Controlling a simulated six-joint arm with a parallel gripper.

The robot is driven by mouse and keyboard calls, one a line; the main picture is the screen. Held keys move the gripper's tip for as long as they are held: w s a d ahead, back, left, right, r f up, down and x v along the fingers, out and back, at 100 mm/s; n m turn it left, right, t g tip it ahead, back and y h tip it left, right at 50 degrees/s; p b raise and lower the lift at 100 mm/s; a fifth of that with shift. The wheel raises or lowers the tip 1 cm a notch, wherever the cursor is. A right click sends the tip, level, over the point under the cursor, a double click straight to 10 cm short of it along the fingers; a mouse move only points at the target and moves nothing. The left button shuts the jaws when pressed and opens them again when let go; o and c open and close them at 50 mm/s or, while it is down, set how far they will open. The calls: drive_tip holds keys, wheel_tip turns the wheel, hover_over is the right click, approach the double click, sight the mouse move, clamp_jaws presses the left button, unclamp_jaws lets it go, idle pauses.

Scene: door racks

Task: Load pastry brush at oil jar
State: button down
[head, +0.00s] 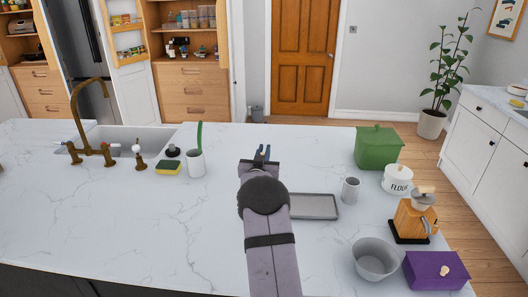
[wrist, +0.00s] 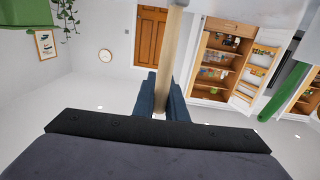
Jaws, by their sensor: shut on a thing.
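My gripper (head: 262,153) reaches over the far side of the marble counter, its blue fingers showing. In the wrist view my gripper (wrist: 163,100) is shut on a pale beige handle (wrist: 177,45), which I take to be the pastry brush. No container is clearly marked as the oil jar. A small grey cup (head: 350,190) stands right of my arm and may be it; its contents cannot be made out.
A grey tray (head: 313,207) lies beside my arm. A white cup (head: 196,163) with a green-handled utensil and a sponge (head: 168,167) stand left.

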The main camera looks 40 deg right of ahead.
drive_tip(key=shift+f+b, duration=0.55)
drive_tip(key=shift+f, duration=0.1)
idle(1.1)
drive_tip(key=shift+r, duration=0.15)
wheel_tip(320, 180, up, 7)
drive_tip(key=p, duration=0.3)
idle(0.6)
